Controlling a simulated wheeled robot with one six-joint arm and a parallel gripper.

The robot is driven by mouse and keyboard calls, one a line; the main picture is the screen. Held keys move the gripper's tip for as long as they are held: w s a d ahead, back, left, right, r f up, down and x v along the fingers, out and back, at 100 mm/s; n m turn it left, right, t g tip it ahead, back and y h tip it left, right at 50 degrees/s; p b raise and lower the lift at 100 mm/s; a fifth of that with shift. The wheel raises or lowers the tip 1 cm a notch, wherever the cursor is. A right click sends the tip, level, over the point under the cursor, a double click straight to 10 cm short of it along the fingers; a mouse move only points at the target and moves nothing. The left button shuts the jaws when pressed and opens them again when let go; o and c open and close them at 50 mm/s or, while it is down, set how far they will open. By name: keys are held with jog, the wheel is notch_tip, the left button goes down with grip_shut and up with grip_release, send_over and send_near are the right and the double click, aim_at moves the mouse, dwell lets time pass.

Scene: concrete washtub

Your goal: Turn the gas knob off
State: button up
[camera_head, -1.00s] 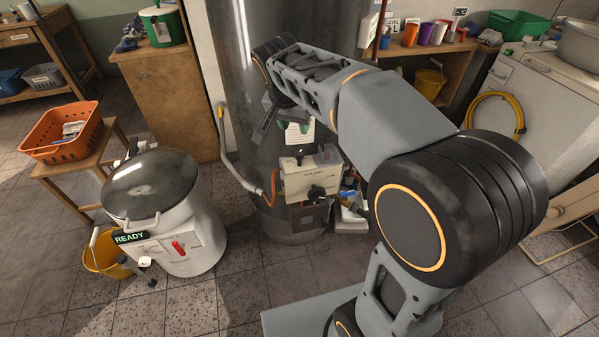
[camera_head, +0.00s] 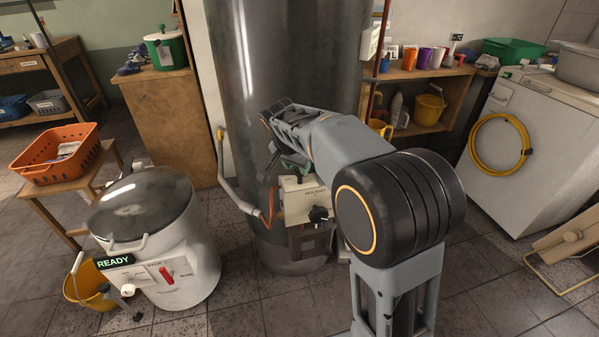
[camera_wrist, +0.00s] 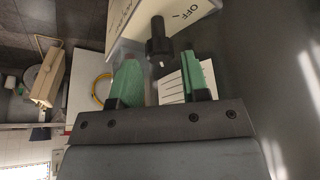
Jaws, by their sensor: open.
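My gripper (camera_head: 282,163) is just above the box in the head view, partly hidden by my arm. In the wrist view my gripper (camera_wrist: 163,72) has its green-padded fingers apart with no object gripped. The knob's exact angle is hard to read.
The tall cylinder (camera_head: 290,60) stands close behind the box. An orange hose (camera_head: 271,205) and a pale pipe (camera_head: 235,195) are left of it. A lidded white tub (camera_head: 195,262) with a READY sign stands at the left, a white appliance (camera_head: 540,125) at the right.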

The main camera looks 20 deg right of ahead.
jog(key=shift+x, duration=1.1)
jog(key=shift+d, duration=0.1)
jog(key=c, duration=0.6)
jog(key=shift+c, duration=0.2)
